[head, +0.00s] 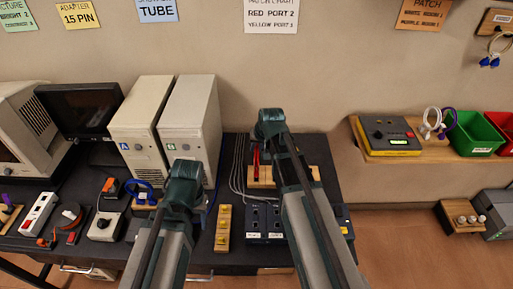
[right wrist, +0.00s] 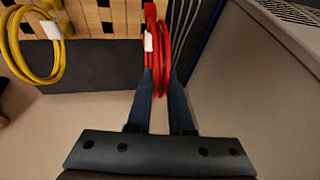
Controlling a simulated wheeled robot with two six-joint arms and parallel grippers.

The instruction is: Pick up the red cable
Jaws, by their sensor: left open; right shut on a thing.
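The red cable (right wrist: 160,45) is a coil with a white tag, seen close up in the right wrist view. My right gripper (right wrist: 158,82) is shut on the coil, with a dark finger on each side of it. In the head view a little of the red cable (head: 256,158) shows beside my right gripper (head: 270,122), in front of a wooden rack (head: 262,175). My left gripper (head: 183,180) is open over the left part of the dark table, away from the red cable; its fingertips are hard to make out.
A coiled yellow cable (right wrist: 58,60) hangs beside the red one. Two beige computer towers (head: 190,125) stand left of the rack. Grey cables (head: 238,165) run down near it. A dark port box (head: 262,222) lies in front. Adapters and a blue cable lie to the left.

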